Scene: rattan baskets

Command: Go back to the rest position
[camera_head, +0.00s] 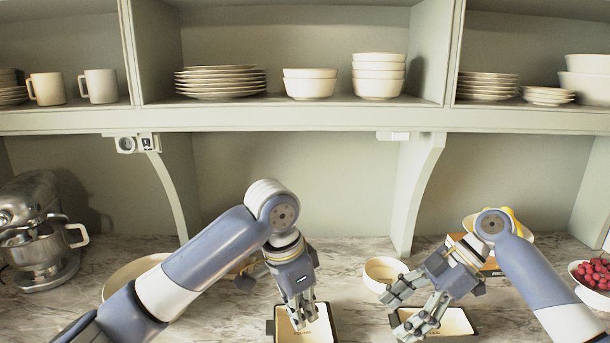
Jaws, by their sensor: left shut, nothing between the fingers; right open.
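My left gripper (299,311) is shut with nothing in it, pointing down over a cream tray with a dark rim (323,334) on the marble counter. My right gripper (405,318) is open and empty, tilted down to the left over a second cream tray with a dark rim (455,322). Whether either gripper touches its tray I cannot tell. The grippers hide parts of both trays, and the left tray is cut off by the bottom edge.
A cream bowl (383,271) stands between my arms. A plate (124,276) lies partly behind my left arm. A stand mixer (42,232) is at far left, and a bowl of red berries (594,279) at far right. The shelf (300,122) with dishes spans above.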

